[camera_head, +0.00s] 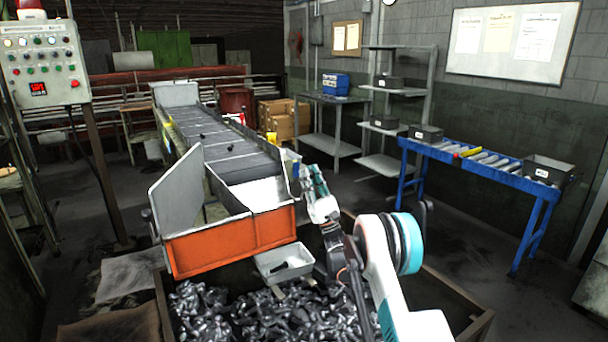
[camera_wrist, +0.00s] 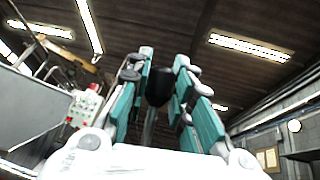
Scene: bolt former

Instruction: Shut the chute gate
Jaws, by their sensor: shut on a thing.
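The chute (camera_head: 230,240) with an orange front stands at the near end of the conveyor, above a bin of dark metal parts. A grey flat panel (camera_head: 180,198) stands tilted upright at its left side; I cannot tell for sure whether this is the gate. My gripper (camera_head: 308,180) is at the chute's right side. In the wrist view its teal-padded fingers (camera_wrist: 160,92) are closed around a black knob (camera_wrist: 158,86) on a grey rod, which looks like a lever handle. In the head view the fingers and wrist hide that handle.
A pale tray (camera_head: 285,262) with a dark piece in it sits below the chute over the metal parts (camera_head: 270,316). A control box (camera_head: 45,60) stands at left. A blue roller table (camera_head: 480,165) with dark bins is at right, with open floor before it.

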